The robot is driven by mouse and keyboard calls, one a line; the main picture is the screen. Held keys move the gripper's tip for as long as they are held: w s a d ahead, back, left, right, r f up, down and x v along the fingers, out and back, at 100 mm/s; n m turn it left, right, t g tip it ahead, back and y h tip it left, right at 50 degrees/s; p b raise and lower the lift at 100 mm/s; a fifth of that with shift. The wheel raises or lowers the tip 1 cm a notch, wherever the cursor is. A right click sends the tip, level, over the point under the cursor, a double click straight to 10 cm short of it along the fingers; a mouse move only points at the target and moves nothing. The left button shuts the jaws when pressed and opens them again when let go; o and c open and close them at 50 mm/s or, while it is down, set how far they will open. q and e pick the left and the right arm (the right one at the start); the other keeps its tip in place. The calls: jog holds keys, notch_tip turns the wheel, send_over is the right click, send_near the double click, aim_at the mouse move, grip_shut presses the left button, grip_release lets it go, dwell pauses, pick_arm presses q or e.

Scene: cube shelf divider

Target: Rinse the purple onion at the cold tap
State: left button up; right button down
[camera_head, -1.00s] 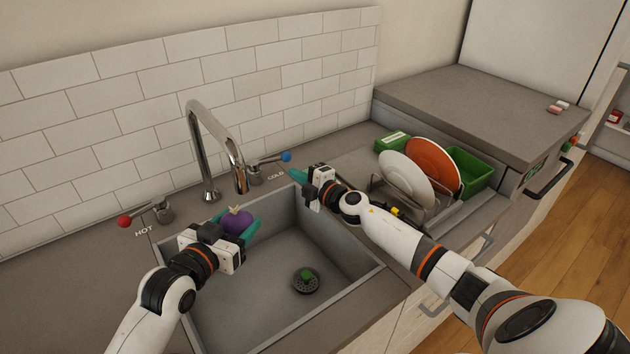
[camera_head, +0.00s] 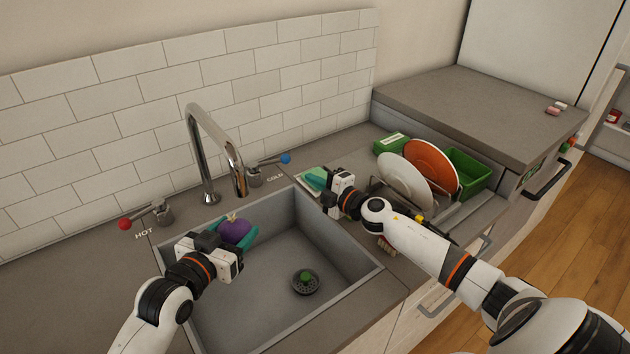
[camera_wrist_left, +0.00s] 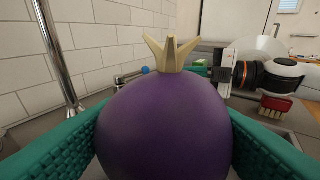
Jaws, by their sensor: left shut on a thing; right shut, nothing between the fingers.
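The purple onion (camera_head: 234,231) with a pale stem is over the sink basin, below and beside the tap spout. My left gripper (camera_head: 236,236) is shut on it, and the teal fingers flank the onion in the left wrist view (camera_wrist_left: 165,125). The chrome tap (camera_head: 211,140) arches over the sink; no water shows from its spout. The cold handle (camera_head: 270,162) with a blue knob stands right of the tap. My right gripper (camera_head: 314,178) is shut and empty, right of the cold handle and apart from it, over the counter at the sink's back right.
The hot handle (camera_head: 147,215) with a red knob is left of the tap. The sink (camera_head: 340,245) has a drain with a green piece on it (camera_head: 306,280). A dish rack holds a white plate (camera_head: 402,180) and an orange plate (camera_head: 432,165). A brush (camera_head: 386,246) lies beneath my right arm.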

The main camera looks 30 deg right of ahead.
pick_arm(q)
jog(key=s+a+p, duration=0.3)
jog(key=s+a, duration=0.1)
jog(key=s, duration=0.1)
jog(key=shift+a+p, duration=0.25)
jog(key=shift+p, duration=0.05)
jog(key=shift+r, duration=0.1)
dwell(1.3)
jog(key=s+a+r+p, duration=0.3)
jog(key=r+p, duration=0.1)
jog(key=p, duration=0.2)
jog(key=shift+s+a, duration=0.2)
jog(key=shift+s, duration=0.2)
